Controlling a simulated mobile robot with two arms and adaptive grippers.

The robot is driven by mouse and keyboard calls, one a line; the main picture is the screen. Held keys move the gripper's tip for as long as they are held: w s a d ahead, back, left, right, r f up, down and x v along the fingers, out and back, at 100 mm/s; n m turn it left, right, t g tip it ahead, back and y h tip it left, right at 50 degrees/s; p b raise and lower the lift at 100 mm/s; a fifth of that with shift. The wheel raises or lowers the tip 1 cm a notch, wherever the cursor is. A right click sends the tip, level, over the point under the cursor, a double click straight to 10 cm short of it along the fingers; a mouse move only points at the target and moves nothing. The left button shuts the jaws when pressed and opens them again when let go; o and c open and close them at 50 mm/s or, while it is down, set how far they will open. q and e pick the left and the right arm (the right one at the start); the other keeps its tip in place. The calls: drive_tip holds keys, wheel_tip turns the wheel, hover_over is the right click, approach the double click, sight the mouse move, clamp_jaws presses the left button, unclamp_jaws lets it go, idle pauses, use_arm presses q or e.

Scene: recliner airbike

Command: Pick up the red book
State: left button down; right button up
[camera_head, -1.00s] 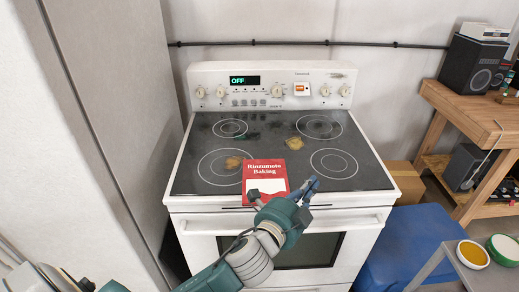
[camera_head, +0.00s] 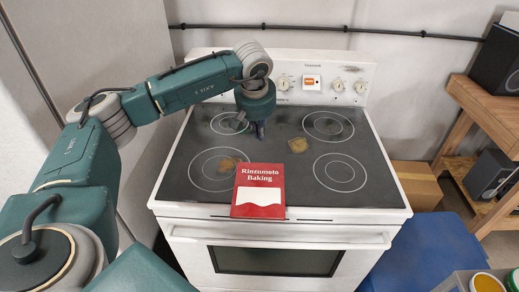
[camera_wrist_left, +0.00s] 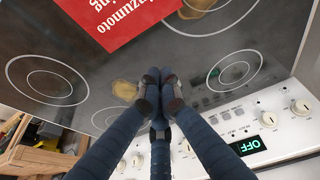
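The red book (camera_head: 260,179), titled "Rinzumoto Baking", lies flat at the front edge of the black glass cooktop (camera_head: 230,150). Part of it shows at the top of the left wrist view (camera_wrist_left: 115,20). My left gripper (camera_head: 260,133) points down over the back of the cooktop, behind the book and apart from it. In the left wrist view its fingers (camera_wrist_left: 160,92) are drawn close together, with nothing seen between them. My right gripper is not in view.
The white stove (camera_head: 290,236) has a control panel with knobs (camera_head: 338,85) close behind my left gripper. Yellowish stains mark the glass. A wooden bench (camera_head: 480,110) with speakers, a cardboard box (camera_head: 415,183) and a blue box (camera_head: 420,250) stand at the right. A wall is on the left.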

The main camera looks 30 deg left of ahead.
sight(255, 159)
use_arm(q)
drive_tip(key=p+x, duration=0.1)
drive_tip(key=x, duration=0.2)
drive_tip(key=a+p+x, duration=0.1)
drive_tip(key=x, duration=0.2)
drive_tip(key=a+p+x, duration=0.1)
drive_tip(key=x, duration=0.2)
drive_tip(key=shift+f, duration=0.25)
drive_tip(key=s+d+p, duration=0.1)
drive_tip(key=s+p, duration=0.1)
drive_tip(key=s, duration=0.1)
drive_tip(key=shift+d+r, duration=0.2)
drive_tip(key=shift+d, duration=0.15)
drive_tip(key=shift+s+d, duration=0.25)
drive_tip(key=shift+s, duration=0.1)
drive_tip(key=shift+f, duration=0.1)
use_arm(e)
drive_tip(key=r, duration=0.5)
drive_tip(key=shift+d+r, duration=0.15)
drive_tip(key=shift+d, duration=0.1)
use_arm(q)
drive_tip(key=shift+w, duration=0.1)
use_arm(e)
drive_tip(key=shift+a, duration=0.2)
